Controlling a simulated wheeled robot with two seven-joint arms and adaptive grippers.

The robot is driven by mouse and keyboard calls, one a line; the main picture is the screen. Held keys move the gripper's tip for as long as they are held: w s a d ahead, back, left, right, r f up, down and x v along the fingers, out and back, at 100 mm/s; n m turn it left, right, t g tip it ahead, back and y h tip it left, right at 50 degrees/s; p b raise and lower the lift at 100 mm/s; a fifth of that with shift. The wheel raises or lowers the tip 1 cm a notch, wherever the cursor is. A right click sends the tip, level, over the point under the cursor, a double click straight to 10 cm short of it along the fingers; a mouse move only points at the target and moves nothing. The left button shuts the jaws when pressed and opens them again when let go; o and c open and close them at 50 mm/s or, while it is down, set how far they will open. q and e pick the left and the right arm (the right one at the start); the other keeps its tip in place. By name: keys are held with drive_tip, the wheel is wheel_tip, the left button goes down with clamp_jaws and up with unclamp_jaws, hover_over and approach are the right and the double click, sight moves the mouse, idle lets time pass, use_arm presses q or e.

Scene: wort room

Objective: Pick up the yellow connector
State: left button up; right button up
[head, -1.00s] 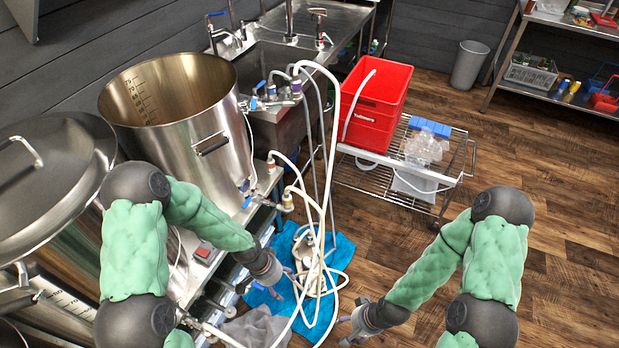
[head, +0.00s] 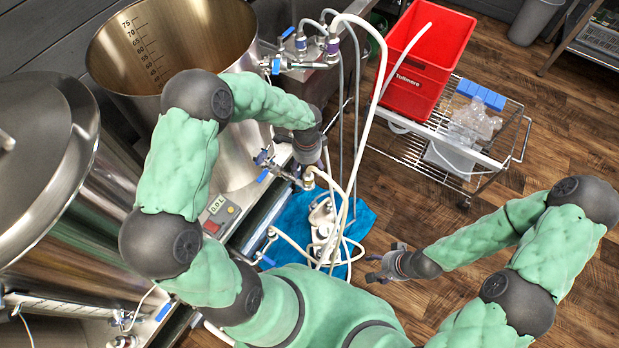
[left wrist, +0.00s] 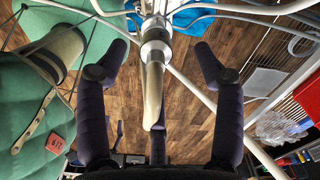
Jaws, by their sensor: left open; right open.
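A hose fitting with a yellowish tone (head: 308,180), likely the yellow connector, is at the kettle's valve in the head view, with a pale hose running from it. My left gripper (head: 308,160) is right beside it, and its fingers are partly hidden there. In the left wrist view my left gripper (left wrist: 162,52) is open. A metal fitting (left wrist: 155,45) with a pale hose end lies between its fingers, with gaps on both sides; its yellow colour is not clear here. My right gripper (head: 375,268) is open and empty over the floor.
The tall steel kettle (head: 225,135) stands behind my left arm. White hoses (head: 352,150) hang close to the left gripper. A pump (head: 322,222) sits on a blue cloth (head: 360,215). A red crate (head: 425,65) stands on a wire cart (head: 495,165).

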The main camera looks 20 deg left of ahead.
sight(308, 178)
use_arm(q)
drive_tip(key=shift+f, duration=0.85)
drive_tip(key=f+b, duration=0.2)
drive_tip(key=f, duration=0.1)
drive_tip(key=f+b, duration=0.1)
drive_tip(key=f, duration=0.1)
drive_tip(key=shift+s+d, duration=0.25)
clamp_jaws()
